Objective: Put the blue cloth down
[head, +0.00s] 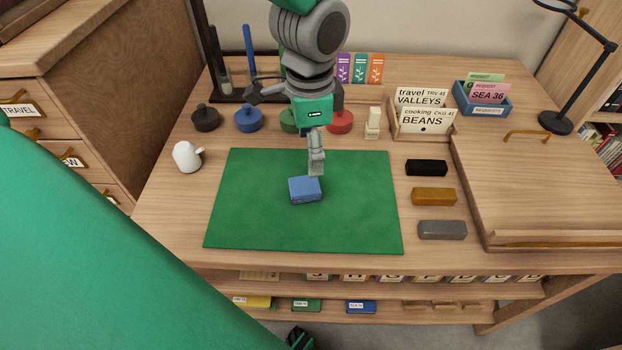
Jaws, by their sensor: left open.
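The blue cloth (305,190), a small folded block shape, lies flat on the green mat (350,225) near its middle. My left gripper (316,172) points down over the mat with its jaws open. Its fingertips are at the far edge of the cloth; I cannot tell whether they touch it. The fingers overlap in this view, so the gap between them is hidden.
Coloured round-based items, including a blue one (249,119), and a card holder (422,135) stand behind. Bare mat surrounds the cloth.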

